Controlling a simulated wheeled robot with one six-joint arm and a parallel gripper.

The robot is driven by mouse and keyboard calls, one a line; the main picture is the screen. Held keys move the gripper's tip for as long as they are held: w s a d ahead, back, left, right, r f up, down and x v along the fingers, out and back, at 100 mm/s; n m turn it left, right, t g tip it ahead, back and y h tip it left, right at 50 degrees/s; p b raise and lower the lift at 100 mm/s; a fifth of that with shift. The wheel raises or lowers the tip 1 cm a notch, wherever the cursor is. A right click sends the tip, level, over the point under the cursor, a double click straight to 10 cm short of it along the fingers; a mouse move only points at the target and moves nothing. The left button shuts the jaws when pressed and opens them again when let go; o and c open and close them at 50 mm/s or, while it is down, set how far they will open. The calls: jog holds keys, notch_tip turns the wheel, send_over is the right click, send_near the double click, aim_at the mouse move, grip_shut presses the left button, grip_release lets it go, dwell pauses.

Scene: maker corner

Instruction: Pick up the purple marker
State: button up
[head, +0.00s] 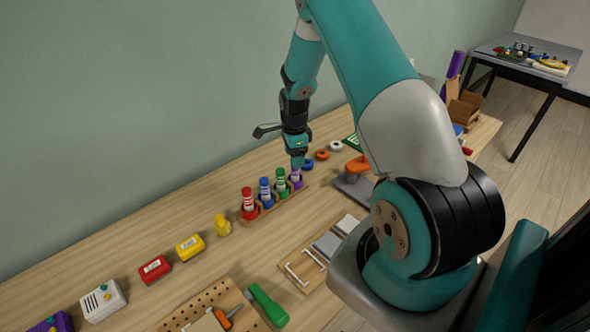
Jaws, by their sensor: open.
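The purple marker (297,181) stands upright at the right end of a wooden marker rack (268,209). Green (281,183), blue (265,191) and red (249,202) markers stand to its left in the same rack. My gripper (297,162) points down right above the purple marker, with its tips at or close to the marker's top. The gripper is open. The picture is too small to tell whether the fingers are around the marker or just over it.
Tape rolls (321,154) lie behind the rack on the right. An orange-handled tool (356,168) stands right of it. A yellow object (222,225) stands to the left. A pegboard (205,303) and a green-handled tool (268,305) lie in front.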

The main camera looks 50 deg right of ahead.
aim_at(295, 173)
jog(key=shift+d+f+p, duration=0.15)
jog(key=shift+f+p, duration=0.45)
jog(key=shift+f, duration=0.9)
jog(key=shift+d+f+p, duration=0.15)
jog(key=shift+f+p, duration=0.4)
jog(key=shift+f, duration=0.9)
jog(key=c, duration=0.9)
